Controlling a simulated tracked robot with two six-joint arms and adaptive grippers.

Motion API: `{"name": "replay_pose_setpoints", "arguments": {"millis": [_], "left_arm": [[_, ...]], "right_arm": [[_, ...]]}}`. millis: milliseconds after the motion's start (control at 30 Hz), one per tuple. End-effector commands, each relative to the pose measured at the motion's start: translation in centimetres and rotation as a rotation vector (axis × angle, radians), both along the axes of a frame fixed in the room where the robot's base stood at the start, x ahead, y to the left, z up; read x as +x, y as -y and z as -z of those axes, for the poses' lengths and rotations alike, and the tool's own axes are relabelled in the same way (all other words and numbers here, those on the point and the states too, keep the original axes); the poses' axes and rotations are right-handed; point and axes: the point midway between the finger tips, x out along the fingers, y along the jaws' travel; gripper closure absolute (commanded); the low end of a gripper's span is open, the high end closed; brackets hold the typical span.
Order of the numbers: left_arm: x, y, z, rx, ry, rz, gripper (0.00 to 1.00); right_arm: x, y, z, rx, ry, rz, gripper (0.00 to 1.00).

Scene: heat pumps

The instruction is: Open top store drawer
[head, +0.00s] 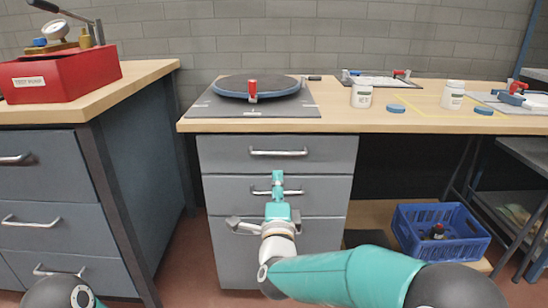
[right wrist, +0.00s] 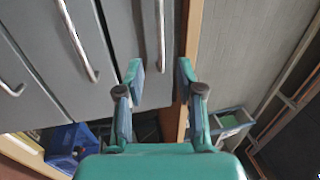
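The top drawer (head: 225,152) of the grey drawer unit under the wooden workbench is shut, with a horizontal metal bar handle (head: 278,152). My right gripper (head: 277,178) is in front of the unit, just below that handle in the head view. In the right wrist view my right gripper (right wrist: 160,72) is open and empty. The top drawer's handle (right wrist: 161,35) shows beyond the gap between its fingertips, apparently not touched. My left gripper is not in view; only a dark part of my left arm shows at the bottom left.
Two lower drawers (head: 222,195) are shut. The bench top (head: 330,122) overhangs just above the top drawer and carries a round blue-rimmed plate (head: 255,86) and white jars (head: 361,93). A blue crate (head: 440,233) stands right of the unit. Another drawer cabinet (head: 55,200) stands left.

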Motion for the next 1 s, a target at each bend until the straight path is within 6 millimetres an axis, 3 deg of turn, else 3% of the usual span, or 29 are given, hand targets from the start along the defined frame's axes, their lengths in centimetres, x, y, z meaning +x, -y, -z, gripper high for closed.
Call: {"name": "replay_pose_setpoints", "arguments": {"millis": [200, 500, 700, 1000], "left_arm": [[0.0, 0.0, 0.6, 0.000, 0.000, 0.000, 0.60], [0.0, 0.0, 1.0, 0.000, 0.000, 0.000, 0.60], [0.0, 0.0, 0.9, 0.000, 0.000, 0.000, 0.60], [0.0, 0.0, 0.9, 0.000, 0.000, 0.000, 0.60]], "right_arm": [[4.3, 0.1, -0.7, 0.000, 0.001, 0.002, 0.63], [9.0, 0.0, -1.6, -0.001, 0.000, 0.000, 0.63], [11.1, 0.0, -2.0, -0.002, -0.003, -0.001, 0.63], [12.0, 0.0, -2.3, -0.003, -0.002, -0.001, 0.63]]}}
